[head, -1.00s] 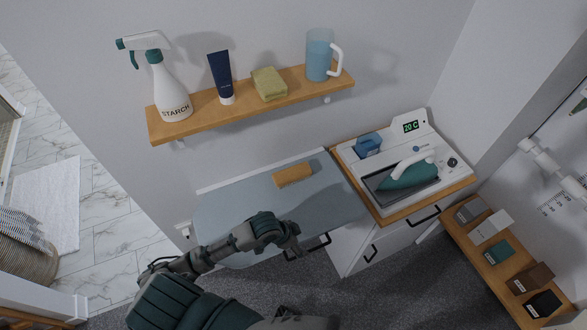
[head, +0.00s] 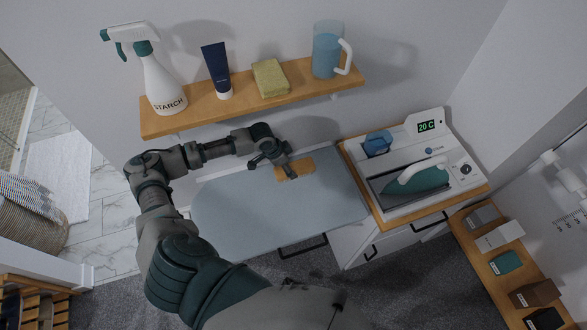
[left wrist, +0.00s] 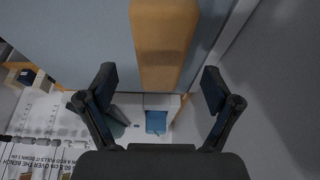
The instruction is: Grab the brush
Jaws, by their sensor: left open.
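The brush (head: 301,167), a tan wooden block, lies on the grey-blue ironing board (head: 235,205) near its wall side. My left gripper (head: 273,165) is right at the brush in the head view, over its left end and hiding part of it. In the left wrist view the brush (left wrist: 163,40) stands between the two spread fingers of my left gripper (left wrist: 159,82), with a visible gap on each side. The gripper is open and holds nothing. The bristles cannot be made out. My right gripper is not in view.
A wooden shelf (head: 205,112) above the board holds a starch spray bottle (head: 163,85), a dark tube (head: 217,72), a sponge (head: 270,78) and a blue jug (head: 327,50). An iron (head: 418,180) sits on its station to the right. The board's middle is clear.

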